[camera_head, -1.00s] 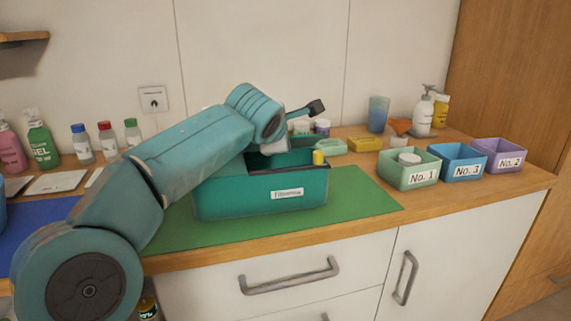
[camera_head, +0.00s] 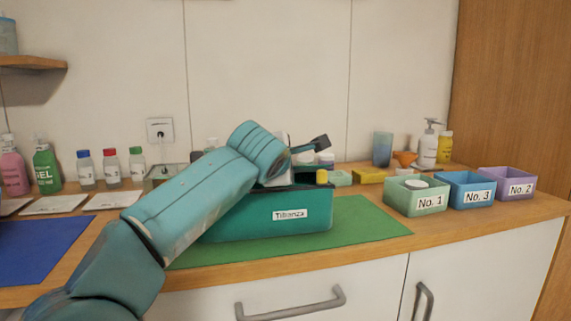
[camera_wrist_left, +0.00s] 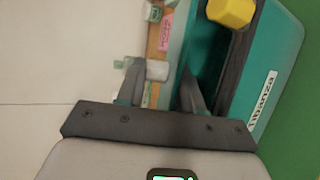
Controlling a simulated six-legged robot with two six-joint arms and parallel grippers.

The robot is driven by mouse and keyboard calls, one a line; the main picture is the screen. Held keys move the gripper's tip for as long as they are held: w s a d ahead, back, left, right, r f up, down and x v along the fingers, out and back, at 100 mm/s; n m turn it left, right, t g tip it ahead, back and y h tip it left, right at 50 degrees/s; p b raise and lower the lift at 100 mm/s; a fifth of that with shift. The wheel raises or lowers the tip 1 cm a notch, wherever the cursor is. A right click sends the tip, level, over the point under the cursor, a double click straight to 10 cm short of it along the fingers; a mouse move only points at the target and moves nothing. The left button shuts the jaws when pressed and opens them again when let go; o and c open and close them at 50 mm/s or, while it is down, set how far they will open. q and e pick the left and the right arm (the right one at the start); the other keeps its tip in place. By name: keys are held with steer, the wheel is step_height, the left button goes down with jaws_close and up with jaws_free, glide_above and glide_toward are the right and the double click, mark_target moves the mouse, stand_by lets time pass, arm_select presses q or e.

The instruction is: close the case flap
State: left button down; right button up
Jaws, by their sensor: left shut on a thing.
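The teal case (camera_head: 268,222) stands on the green mat, its labelled front toward me. It also shows in the left wrist view (camera_wrist_left: 268,65), open on top with a dark rim and dark inside. A yellow piece (camera_head: 321,177) stands at its right end. My left gripper (camera_wrist_left: 160,75) is at the case's far side, its two fingers apart with a pale block and the teal far edge, which seems to be the flap, between them. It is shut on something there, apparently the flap. My left wrist hides most of the flap in the head view. My right gripper is not in view.
Green, blue and purple bins (camera_head: 417,198) stand to the right. Several bottles (camera_head: 110,167) stand back left, and small boxes and a blue cup (camera_head: 382,149) behind the case. The green mat (camera_head: 365,222) is clear right of the case.

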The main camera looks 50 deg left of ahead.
arm_select(q)
steer(key=shift+w+f, duration=0.1)
steer(key=shift+f, duration=0.5)
steer(key=c, duration=1.1)
jaws_free()
steer(key=shift+o, duration=1.2)
steer(key=shift+w+a, duration=0.15)
steer(key=shift+w, duration=0.05)
steer(key=shift+s+d+r, duration=0.2)
steer(key=shift+s+r, duration=0.05)
steer(key=shift+s, duration=0.05)
steer(key=v, duration=1.6)
steer(key=shift+p, duration=0.3)
steer(key=shift+w, duration=0.15)
